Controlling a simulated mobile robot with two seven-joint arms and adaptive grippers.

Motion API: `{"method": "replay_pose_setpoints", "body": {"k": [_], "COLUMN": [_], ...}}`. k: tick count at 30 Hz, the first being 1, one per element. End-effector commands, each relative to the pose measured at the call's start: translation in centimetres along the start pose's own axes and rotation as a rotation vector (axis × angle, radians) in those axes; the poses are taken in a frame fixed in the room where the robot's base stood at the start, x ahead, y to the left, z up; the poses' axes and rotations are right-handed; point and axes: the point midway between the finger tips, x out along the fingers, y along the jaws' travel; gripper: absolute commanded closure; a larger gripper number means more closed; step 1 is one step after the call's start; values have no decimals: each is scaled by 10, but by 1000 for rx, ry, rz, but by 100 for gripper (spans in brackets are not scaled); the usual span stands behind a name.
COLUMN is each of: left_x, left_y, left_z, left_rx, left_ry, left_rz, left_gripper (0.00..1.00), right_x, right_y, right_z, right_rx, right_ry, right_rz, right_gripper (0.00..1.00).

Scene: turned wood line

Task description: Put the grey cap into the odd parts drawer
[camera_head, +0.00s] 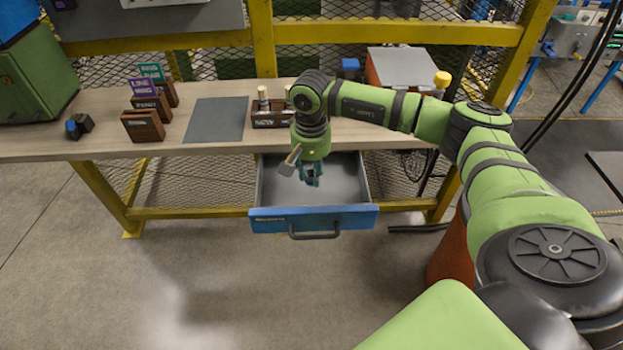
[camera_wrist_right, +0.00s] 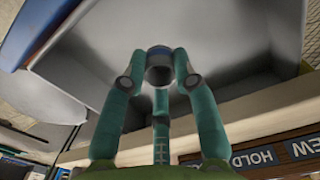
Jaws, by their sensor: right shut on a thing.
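The grey cap (camera_wrist_right: 159,68) is a small round piece held between the fingertips of my right gripper (camera_wrist_right: 158,75) in the right wrist view. In the head view my right gripper (camera_head: 310,180) points down at the opening of the pulled-out drawer; the cap cannot be made out there. The drawer (camera_head: 315,218) has a blue front with a dark handle and a grey inside that looks empty where it shows. Its label is too small to read. Grey drawer walls also show behind the fingers in the right wrist view (camera_wrist_right: 90,50). My left gripper is not in view.
The drawer hangs under a wooden workbench (camera_head: 165,150). On the bench are a grey mat (camera_head: 214,120), a wooden rack (camera_head: 266,112) with light pegs, several wooden sign blocks (camera_head: 143,125) and a small dark-blue part (camera_head: 79,126). Floor before the drawer is clear.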

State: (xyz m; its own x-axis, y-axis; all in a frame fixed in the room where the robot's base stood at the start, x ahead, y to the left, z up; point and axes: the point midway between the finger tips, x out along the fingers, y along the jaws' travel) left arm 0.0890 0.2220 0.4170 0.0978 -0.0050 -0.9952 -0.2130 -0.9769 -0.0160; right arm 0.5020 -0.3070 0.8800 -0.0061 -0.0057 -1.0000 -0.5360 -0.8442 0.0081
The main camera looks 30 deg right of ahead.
Motion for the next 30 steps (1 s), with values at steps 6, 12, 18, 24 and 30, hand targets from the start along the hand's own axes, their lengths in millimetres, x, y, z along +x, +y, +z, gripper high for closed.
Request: {"method": "replay_pose_setpoints", "body": {"k": [6, 12, 18, 24, 30], "left_x": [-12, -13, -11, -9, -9], "left_y": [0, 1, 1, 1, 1], "left_z": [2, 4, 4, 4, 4], "left_rx": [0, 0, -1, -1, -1], "left_ry": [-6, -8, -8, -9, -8], "left_rz": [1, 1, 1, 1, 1], "left_gripper": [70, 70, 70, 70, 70], "right_x": [28, 40, 41, 43, 43], "right_y": [0, 0, 0, 0, 0], "right_z": [1, 0, 0, 0, 0], "right_rx": [1, 0, 0, 1, 1], "right_ry": [-4, 0, 0, 0, 0], "right_rz": [3, 0, 1, 1, 1], "right_gripper": [85, 85, 85, 47, 47]}}
